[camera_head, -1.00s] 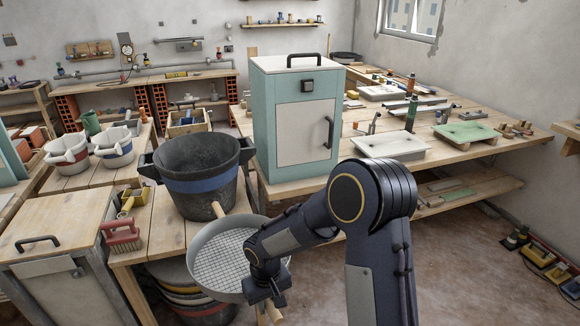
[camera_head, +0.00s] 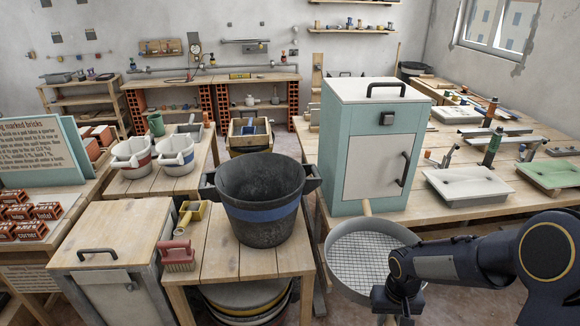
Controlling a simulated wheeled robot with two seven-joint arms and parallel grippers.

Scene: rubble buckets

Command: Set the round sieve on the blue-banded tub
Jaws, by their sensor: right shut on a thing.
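The round sieve (camera_head: 362,262) has a grey rim, a wire mesh and wooden handle stubs. It is held in the air right of the blue-banded tub, tilted so its mesh faces me. My right gripper (camera_head: 398,302) is shut on the sieve at its near right edge; the fingertips are partly hidden by the wrist. The blue-banded tub (camera_head: 262,214) is black with side lugs and stands upright and open on a wooden bench. The sieve and tub are apart. My left gripper is not in view.
The tub's bench (camera_head: 213,262) also holds a red brush (camera_head: 178,256) and a yellow scoop (camera_head: 190,215) at its left. A teal cabinet (camera_head: 371,150) stands on the table behind the sieve. Stacked buckets (camera_head: 245,302) sit under the bench.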

